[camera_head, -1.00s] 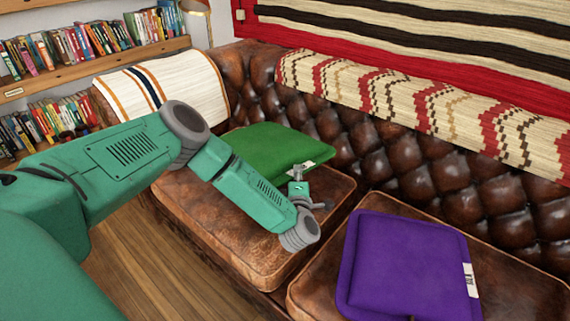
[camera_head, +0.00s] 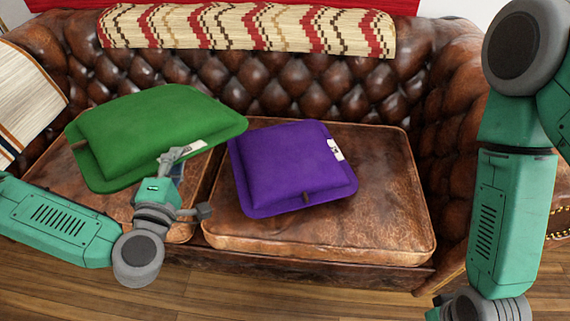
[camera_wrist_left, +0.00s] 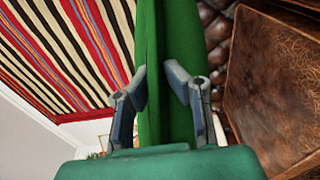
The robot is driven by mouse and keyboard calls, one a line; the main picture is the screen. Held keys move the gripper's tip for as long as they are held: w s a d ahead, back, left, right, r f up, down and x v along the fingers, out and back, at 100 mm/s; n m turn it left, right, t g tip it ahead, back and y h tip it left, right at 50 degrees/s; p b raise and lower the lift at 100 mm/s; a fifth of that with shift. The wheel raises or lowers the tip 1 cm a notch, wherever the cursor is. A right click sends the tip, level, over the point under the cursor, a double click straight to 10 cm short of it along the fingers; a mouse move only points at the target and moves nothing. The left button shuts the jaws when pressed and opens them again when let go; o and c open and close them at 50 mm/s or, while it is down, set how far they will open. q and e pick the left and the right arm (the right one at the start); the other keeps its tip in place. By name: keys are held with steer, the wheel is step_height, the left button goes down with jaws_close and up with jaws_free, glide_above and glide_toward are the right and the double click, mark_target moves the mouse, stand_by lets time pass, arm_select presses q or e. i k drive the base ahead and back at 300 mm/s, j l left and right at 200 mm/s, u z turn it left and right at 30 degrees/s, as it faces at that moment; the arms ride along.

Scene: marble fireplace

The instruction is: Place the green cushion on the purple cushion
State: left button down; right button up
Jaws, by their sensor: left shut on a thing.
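The green cushion (camera_head: 150,125) is in my left gripper (camera_head: 178,157), which is shut on its front edge near the white tag. The cushion is raised and tilted over the left part of the sofa, its right corner next to the purple cushion's left corner in the picture. The left wrist view shows the green cushion (camera_wrist_left: 168,70) edge-on between the two fingers (camera_wrist_left: 168,92). The purple cushion (camera_head: 290,165) lies on the right seat cushion, with a white tag at its right. My right arm comes down at the right; its gripper fingers are out of the picture.
The brown leather sofa has a bare right seat area (camera_head: 385,190) beside the purple cushion. The tufted backrest (camera_head: 300,85) stands behind, with a patterned throw (camera_head: 250,28) over it. A striped blanket (camera_head: 25,95) covers the left armrest. Wooden floor (camera_head: 270,292) lies in front.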

mark_target(291, 155)
steer(key=k+l+z, duration=0.1)
steer(key=k+z, duration=0.25)
steer(key=k+l+z, duration=0.15)
steer(key=k+z, duration=0.2)
steer(key=z, duration=0.5)
